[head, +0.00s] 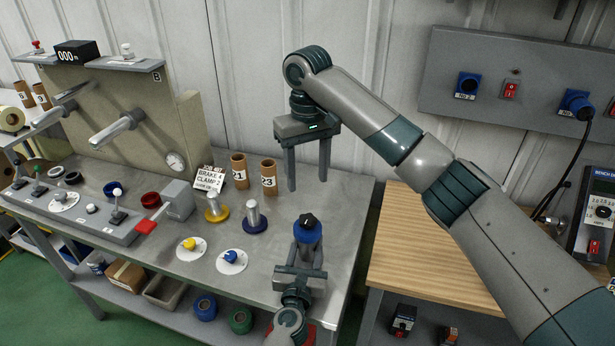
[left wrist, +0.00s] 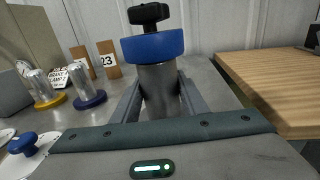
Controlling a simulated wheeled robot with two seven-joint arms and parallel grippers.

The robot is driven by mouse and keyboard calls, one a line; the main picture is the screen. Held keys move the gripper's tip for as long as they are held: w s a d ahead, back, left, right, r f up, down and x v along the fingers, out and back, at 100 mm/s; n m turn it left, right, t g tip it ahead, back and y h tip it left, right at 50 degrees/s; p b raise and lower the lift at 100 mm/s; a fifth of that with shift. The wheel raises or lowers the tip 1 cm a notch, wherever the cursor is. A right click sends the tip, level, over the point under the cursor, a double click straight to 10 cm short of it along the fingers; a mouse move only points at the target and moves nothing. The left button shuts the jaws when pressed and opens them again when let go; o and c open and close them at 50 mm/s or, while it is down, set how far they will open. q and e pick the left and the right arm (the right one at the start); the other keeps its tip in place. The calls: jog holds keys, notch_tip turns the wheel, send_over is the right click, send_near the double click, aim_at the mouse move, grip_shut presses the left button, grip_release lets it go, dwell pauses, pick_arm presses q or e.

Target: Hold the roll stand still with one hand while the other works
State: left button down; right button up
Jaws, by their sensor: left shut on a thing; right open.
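A metal post with a blue collar and a black knob on top (head: 307,230) stands upright near the front right of the grey bench. I cannot tell for sure whether it is the roll stand. My left gripper (head: 307,252) is shut on its metal body below the collar. The left wrist view shows the post (left wrist: 157,85) between the two fingers, with its base hidden. My right gripper (head: 308,178) is open and empty, pointing down over the back right of the bench, right of the cardboard tubes, apart from everything.
Two cardboard tubes marked 21 (head: 239,172) and 23 (head: 269,178) stand left of my right gripper. Metal posts on a yellow base (head: 217,208) and a dark blue base (head: 254,217) stand before them. A panel with spindles (head: 118,130) stands left. A wooden bench (head: 420,240) lies right.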

pick_arm(q)
jog(key=c, duration=1)
grip_release()
jog(key=shift+s, duration=0.1)
jog(key=s, duration=0.4)
jog(key=s+a, duration=0.1)
jog(key=s, duration=0.2)
jog(key=s+a, duration=0.1)
jog(key=s, duration=0.3)
jog(key=shift+s, duration=0.35)
jog(key=shift+r, duration=0.1)
jog(key=shift+s+r+p, duration=0.7)
jog(key=shift+s+p, duration=0.05)
jog(key=shift+s, duration=0.05)
jog(key=shift+s+a+r+p, duration=0.15)
jog(key=shift+s+r+p, duration=0.4)
jog(key=shift+s, duration=0.3)
jog(key=shift+s+a+r+p, duration=0.15)
jog(key=shift+s+r+p, duration=0.25)
jog(key=shift+s+r, duration=0.35)
jog(key=shift+f, duration=0.1)
